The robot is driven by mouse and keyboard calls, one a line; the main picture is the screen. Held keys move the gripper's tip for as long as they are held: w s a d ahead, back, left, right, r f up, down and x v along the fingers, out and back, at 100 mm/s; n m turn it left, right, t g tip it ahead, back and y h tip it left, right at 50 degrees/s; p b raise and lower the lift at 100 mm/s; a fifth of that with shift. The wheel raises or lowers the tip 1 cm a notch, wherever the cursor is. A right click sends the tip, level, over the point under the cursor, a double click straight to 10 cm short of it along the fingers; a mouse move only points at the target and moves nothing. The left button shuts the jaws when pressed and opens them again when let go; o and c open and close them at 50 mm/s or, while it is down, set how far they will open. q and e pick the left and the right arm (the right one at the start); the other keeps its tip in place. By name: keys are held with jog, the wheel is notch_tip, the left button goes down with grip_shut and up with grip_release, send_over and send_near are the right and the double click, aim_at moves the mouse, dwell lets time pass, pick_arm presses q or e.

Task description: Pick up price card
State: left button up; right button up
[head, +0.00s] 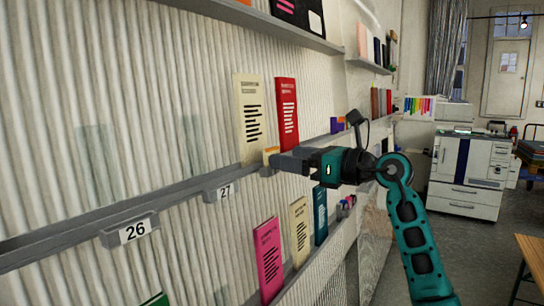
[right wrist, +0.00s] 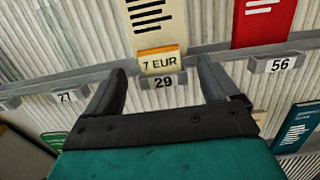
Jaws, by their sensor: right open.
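The price card (right wrist: 158,62), cream with an orange top band and "7 EUR" on it, stands upright on the shelf ledge above label 29, in front of a cream booklet. In the head view a small orange and cream bit of it (head: 270,154) shows at the tip of my right gripper (head: 282,161). In the right wrist view my right gripper (right wrist: 162,74) is open, one finger to each side of the card's line. I cannot tell whether the fingers touch it. My left gripper is not in view.
The cream booklet (head: 249,118) and a red booklet (head: 286,112) stand on the ledge (head: 90,213) against the corrugated wall. Labels 26 (head: 135,231), 27 (head: 225,191) and 56 (right wrist: 280,64) sit along it. A lower shelf holds a pink booklet (head: 268,260) and others.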

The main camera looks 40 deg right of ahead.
aim_at(270, 152)
jog(key=p+x, duration=0.1)
jog(key=x, duration=0.5)
jog(key=shift+r+p, duration=0.15)
jog(key=shift+p, duration=0.15)
jog(key=shift+s, duration=0.1)
jog(key=c, duration=1)
